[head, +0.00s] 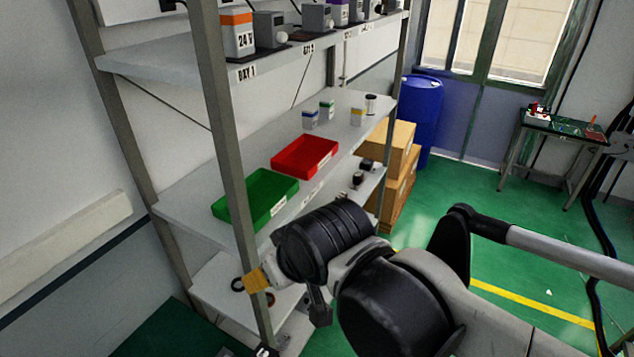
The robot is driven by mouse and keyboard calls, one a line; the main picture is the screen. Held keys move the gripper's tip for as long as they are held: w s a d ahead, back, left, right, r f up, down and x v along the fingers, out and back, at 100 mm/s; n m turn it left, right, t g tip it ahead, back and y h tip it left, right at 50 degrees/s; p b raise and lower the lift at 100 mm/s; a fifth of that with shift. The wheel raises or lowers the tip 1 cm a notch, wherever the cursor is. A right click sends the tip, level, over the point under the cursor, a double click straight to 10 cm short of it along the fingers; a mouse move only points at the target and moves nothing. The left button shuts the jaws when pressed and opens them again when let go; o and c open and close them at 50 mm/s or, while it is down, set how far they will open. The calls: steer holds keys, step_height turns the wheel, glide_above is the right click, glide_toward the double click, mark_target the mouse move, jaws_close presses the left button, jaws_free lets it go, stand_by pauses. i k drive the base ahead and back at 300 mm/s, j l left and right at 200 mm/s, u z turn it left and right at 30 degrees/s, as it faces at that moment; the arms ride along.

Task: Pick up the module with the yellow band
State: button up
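The module with the yellow band (357,116) is a small pale block standing upright on the middle shelf (345,145), near its right end. A module with a blue band (310,119) and one with a green band (326,109) stand to its left. A small pale cylinder with a dark top (371,104) stands just behind it to the right. My arm is in the foreground, below and in front of the shelf, well apart from the modules. A dark part at its end (320,308) may belong to my gripper; its fingers cannot be made out.
A red tray (305,156) and a green tray (256,199) sit on the middle shelf left of the modules. A grey rack post (232,150) rises at the front. The upper shelf (300,60) holds several devices. Cardboard boxes (400,170) and a blue barrel (422,110) stand beyond.

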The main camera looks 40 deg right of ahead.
mark_target(358, 112)
steer(key=z, duration=1.3)
